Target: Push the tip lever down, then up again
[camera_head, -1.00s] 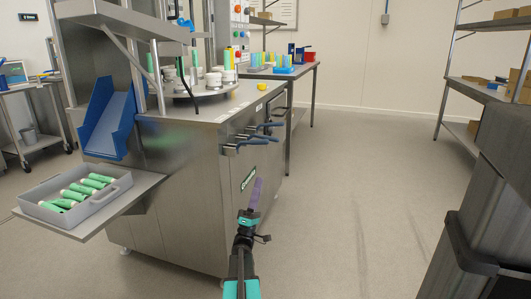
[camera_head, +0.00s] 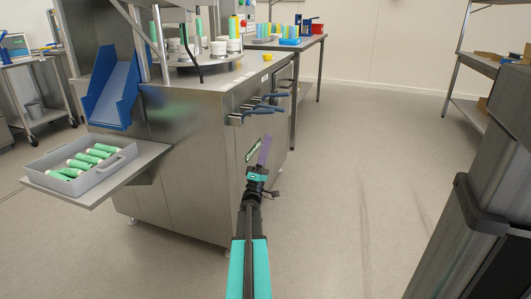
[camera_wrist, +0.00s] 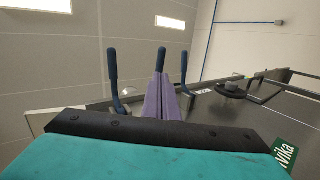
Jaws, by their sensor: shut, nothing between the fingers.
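Several levers with dark blue handles (camera_head: 262,107) stick out from the right side of the steel machine, just below its top edge. I cannot tell which is the tip lever. In the wrist view three blue handles show: one at left (camera_wrist: 111,72), one in the middle (camera_wrist: 160,60) and one at right (camera_wrist: 184,66). My gripper (camera_head: 266,140), with purple fingers, is shut and empty, below the levers and in front of the machine's side in the head view. In the wrist view my gripper (camera_wrist: 162,82) points up towards the middle and right handles and overlaps their lower parts.
The machine's steel top (camera_head: 215,80) carries a turntable with white cups. A grey crate (camera_head: 120,160) of green tubes sits on a side shelf at left. A blue chute (camera_head: 112,90) is above it. The floor (camera_head: 345,160) right of the machine is clear.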

